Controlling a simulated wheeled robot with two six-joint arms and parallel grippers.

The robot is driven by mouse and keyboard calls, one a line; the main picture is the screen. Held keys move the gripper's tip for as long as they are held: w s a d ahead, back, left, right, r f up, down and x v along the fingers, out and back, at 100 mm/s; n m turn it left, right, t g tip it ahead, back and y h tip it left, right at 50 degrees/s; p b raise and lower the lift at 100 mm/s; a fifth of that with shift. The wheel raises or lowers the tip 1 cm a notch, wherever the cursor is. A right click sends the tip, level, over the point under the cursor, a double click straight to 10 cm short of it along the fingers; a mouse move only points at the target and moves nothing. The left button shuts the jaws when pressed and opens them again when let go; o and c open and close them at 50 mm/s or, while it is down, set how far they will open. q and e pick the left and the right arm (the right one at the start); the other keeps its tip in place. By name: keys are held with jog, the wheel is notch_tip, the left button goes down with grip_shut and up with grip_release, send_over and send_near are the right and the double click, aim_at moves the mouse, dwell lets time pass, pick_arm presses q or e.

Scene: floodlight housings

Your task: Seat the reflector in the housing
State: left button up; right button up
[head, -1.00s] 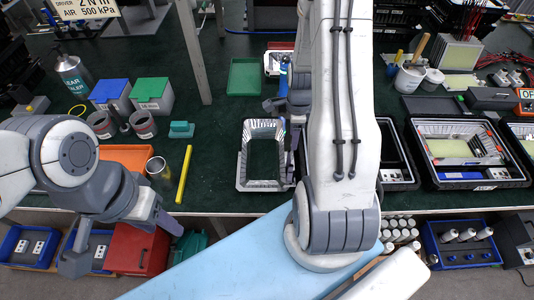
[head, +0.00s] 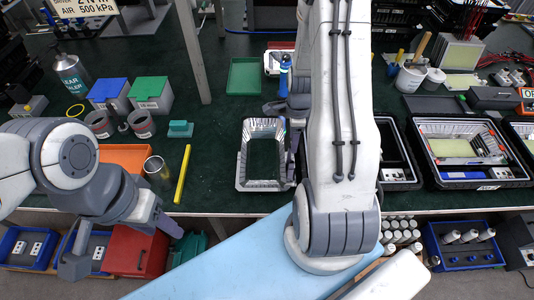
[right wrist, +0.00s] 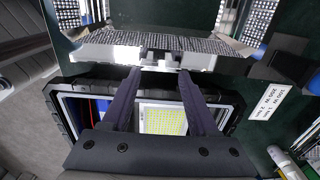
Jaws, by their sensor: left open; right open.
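The reflector (head: 243,172), a shiny faceted rectangular frame with an open middle, lies on the dark green bench left of my right arm. Its near rim crosses the top of the right wrist view (right wrist: 150,50). My right gripper (right wrist: 159,70) is open, its fingertips at that rim; I cannot tell whether they touch it. In the head view my right forearm mostly hides this gripper. A black-rimmed housing (right wrist: 225,119) with a yellow panel shows below and between the fingers; in the head view a black housing (head: 412,160) is partly behind my arm. My left gripper (head: 122,248) is open and empty, front left.
Another black housing (head: 515,177) with a yellow panel stands on the right. A green tray (head: 243,76) lies behind the reflector. Bench around the reflector's left is clear.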

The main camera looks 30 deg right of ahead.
jog(key=shift+f+b, duration=0.35)
jog(key=shift+f, duration=0.3)
jog(key=shift+r, duration=0.15)
dwell(0.5)
grip_shut()
dwell(1.4)
grip_release()
